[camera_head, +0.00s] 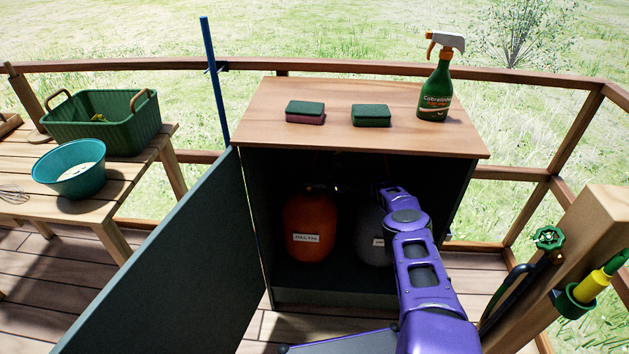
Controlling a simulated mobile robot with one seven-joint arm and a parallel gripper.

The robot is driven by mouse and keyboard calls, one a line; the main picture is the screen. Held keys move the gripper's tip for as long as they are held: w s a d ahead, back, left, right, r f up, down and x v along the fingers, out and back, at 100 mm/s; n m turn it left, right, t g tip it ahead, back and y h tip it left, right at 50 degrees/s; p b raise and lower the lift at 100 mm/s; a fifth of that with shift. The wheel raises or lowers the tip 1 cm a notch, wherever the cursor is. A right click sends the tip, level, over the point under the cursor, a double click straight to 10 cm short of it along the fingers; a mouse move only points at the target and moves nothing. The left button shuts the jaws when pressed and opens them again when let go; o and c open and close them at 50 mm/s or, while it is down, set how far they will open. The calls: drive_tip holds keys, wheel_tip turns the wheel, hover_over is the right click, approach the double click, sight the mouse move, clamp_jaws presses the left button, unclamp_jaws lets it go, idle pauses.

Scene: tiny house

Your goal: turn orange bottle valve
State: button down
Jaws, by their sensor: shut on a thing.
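The orange bottle (311,228) stands upright inside the open dark cabinet (254,220), on its left side, with a white label on its front. Its top and valve are in deep shadow and hard to make out. My purple arm reaches into the cabinet from the lower right. My gripper (334,188) is a dim shape at the top of the orange bottle, shut on its valve; the fingers are barely visible. A grey bottle (370,236) stands to the right, partly hidden behind my arm.
The cabinet door (170,270) stands open to the left. Two sponges (305,112) (371,115) and a green spray bottle (436,85) are on the wooden top. A wooden post (590,240) stands close at right. A table (120,185) holds a basket and bowl at left.

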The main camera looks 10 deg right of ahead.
drive_tip(key=shift+d+f, duration=0.1)
drive_tip(key=shift+c, duration=1.7)
unclamp_jaws()
drive_tip(key=shift+s+d+r+p, duration=0.25)
drive_tip(key=shift+r+p, duration=0.1)
drive_tip(key=shift+p, duration=0.1)
drive_tip(key=p+v, duration=0.5)
drive_tip(key=v, duration=1.1)
drive_tip(key=shift+d+p, duration=0.2)
drive_tip(key=shift+p, duration=0.1)
drive_tip(key=shift+s, duration=0.15)
